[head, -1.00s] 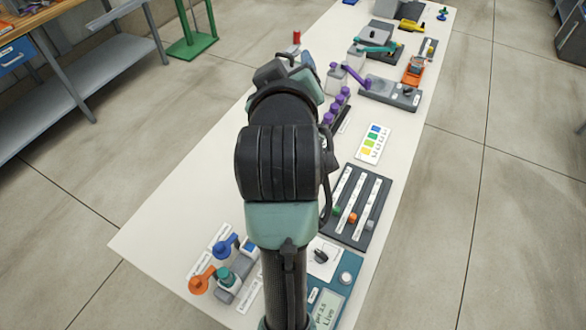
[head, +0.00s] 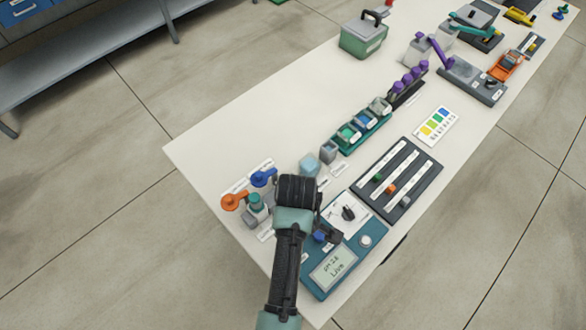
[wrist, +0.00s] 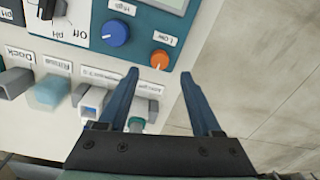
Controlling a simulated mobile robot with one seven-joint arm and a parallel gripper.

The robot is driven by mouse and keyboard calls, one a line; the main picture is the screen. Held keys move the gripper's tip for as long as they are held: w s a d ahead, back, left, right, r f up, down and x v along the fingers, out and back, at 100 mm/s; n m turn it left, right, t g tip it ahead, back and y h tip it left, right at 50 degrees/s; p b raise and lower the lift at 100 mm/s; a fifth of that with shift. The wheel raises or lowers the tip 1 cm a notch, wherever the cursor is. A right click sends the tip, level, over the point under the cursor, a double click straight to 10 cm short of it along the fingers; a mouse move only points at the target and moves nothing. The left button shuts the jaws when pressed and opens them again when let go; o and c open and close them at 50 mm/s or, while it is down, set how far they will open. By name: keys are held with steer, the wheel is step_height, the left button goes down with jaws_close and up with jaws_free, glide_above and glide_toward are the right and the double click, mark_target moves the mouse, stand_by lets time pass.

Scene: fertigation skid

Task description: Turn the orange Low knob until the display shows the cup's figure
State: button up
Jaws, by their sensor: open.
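The orange Low knob (wrist: 159,59) sits on the meter's panel in the wrist view, with the label "Low" beside it. My gripper (wrist: 160,74) is open, its two blue fingertips either side of and just short of the knob, with nothing between them. The blue High knob (wrist: 115,33) is to its left. In the head view the meter's display (head: 333,268) shows a pH figure, too small to read surely, above the word "Live". My arm hides the orange knob there. The cup's figure cannot be read.
Below the panel in the wrist view, several small holders stand in a labelled row, including a pale blue block (wrist: 50,92). Bare floor is to the right.

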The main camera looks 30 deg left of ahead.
step_height(320, 180, down, 6)
steer(key=shift+s+r, duration=0.1)
steer(key=shift+r, duration=0.05)
jaws_close()
stand_by(0.4)
